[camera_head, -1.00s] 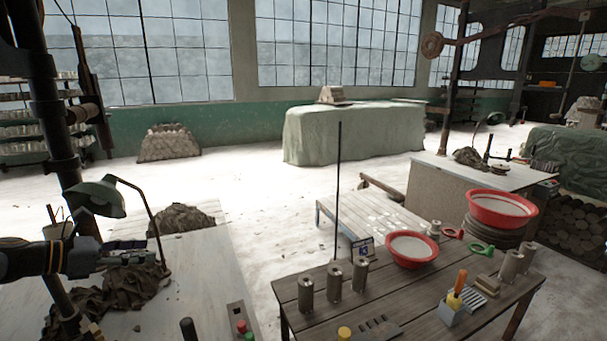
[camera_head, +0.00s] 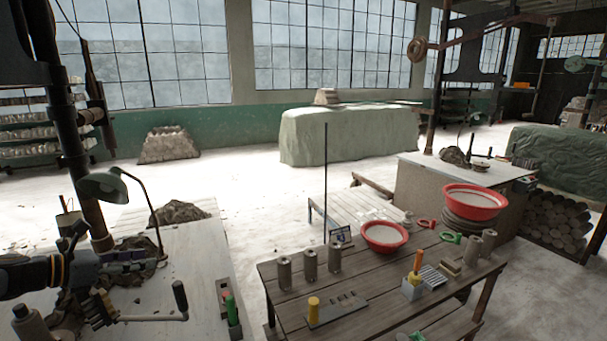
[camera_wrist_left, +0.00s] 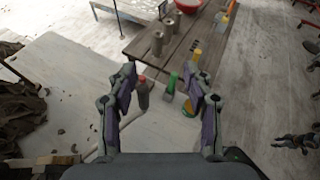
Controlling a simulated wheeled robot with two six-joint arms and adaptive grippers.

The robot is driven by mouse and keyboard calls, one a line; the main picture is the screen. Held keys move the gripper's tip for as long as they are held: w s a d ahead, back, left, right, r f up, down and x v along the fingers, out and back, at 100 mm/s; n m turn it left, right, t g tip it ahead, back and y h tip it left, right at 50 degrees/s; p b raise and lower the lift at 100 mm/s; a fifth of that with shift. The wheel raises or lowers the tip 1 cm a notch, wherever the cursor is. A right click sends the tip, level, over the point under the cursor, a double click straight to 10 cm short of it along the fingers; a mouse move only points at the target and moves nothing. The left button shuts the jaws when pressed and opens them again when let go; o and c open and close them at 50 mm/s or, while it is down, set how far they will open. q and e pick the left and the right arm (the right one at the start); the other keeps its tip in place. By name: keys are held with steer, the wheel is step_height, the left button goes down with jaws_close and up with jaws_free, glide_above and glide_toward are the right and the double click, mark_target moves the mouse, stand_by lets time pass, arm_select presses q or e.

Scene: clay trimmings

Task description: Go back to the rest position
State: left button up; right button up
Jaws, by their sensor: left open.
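My left gripper (camera_head: 150,260) reaches in from the left in the head view, above the pale worktable (camera_head: 195,262) and in front of a dark clay heap (camera_head: 135,272). In the left wrist view my left gripper (camera_wrist_left: 162,88) has its two fingers well apart, with nothing between them. Beyond the fingers, a red-topped handle (camera_wrist_left: 142,92) and a green-topped one (camera_wrist_left: 172,84) show at the worktable's edge. I cannot tell whether the gripper touches anything. My right gripper shows in neither view.
A desk lamp (camera_head: 103,186) and a dark upright post stand close to my left arm. A crank handle (camera_head: 180,297) stands on the near worktable. The dark plank table (camera_head: 375,292) carries metal cylinders (camera_head: 310,264) and a red bowl (camera_head: 385,237). Pale floor lies open behind.

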arm_select(q)
steer(key=s+d+f+n+t+y, duration=0.1)
steer(key=s+f+n+y, duration=0.25)
steer(key=f+n, duration=0.7)
steer(key=s+f+n+t+y, duration=0.1)
steer(key=s+f+n+y, duration=0.25)
steer(key=f+n, duration=0.7)
steer(key=s+d+f+n+g+y, duration=0.1)
steer(key=s+d+f+n+g, duration=0.25)
steer(key=s+d+n, duration=0.45)
steer(key=s+d+f+n+g+y, duration=0.25)
steer(key=s+d+n+g, duration=0.2)
steer(key=s+n, duration=0.7)
step_height(320, 180, down, 32)
steer(key=s+a+n+g+b, duration=0.2)
steer(key=b, duration=0.4)
steer(key=s+a+f+g+b, duration=0.1)
steer(key=s+f+b, duration=0.3)
steer(key=s+f, duration=1.5)
step_height(320, 180, down, 2)
steer(key=shift+a+f+h, duration=0.15)
steer(key=shift+a+h, duration=0.15)
steer(key=shift+h, duration=0.15)
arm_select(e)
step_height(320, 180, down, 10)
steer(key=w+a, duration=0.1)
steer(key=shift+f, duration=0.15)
